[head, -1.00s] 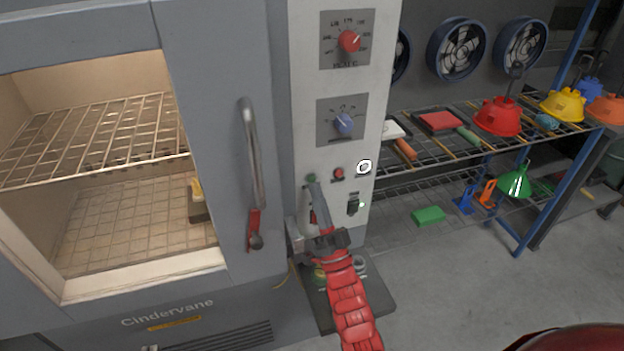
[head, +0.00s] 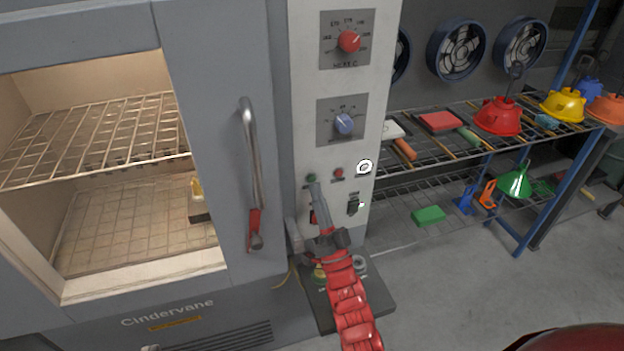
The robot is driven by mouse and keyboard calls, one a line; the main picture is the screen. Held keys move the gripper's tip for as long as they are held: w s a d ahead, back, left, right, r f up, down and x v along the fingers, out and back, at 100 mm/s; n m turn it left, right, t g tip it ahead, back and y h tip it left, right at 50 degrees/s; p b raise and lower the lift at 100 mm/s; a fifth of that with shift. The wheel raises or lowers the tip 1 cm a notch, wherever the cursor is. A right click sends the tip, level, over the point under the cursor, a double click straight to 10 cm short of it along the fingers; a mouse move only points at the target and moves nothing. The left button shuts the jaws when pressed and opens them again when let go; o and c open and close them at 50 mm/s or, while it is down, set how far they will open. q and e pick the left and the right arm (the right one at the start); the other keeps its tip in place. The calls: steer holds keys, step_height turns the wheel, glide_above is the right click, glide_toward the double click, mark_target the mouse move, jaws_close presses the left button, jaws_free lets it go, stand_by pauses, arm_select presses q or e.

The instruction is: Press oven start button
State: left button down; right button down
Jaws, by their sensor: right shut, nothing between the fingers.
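The oven (head: 190,300) fills the left of the head view, with its control panel (head: 300,60) on its right side. A small green button (head: 311,178) sits low on the panel, with a red button (head: 338,173) to its right. My right gripper (head: 314,188) is shut and empty. Its tip is at the lower edge of the green button; I cannot tell whether it touches. The gripper hides part of the panel below the button. My left gripper is not in view.
A red dial (head: 349,41) and a blue dial (head: 343,124) are above the buttons. A black switch (head: 353,204) is to the right of my gripper. The oven handle (head: 252,160) stands out at left.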

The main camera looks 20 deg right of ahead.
steer(key=shift+w, duration=0.15)
steer(key=shift+w, duration=0.3)
steer(key=shift+w+b, duration=0.35)
steer(key=shift+b, duration=0.05)
stand_by(0.7)
stand_by(0.4)
steer(key=shift+s, duration=0.75)
steer(key=shift+s, duration=0.1)
steer(key=s, duration=0.5)
steer(key=shift+p, duration=0.35)
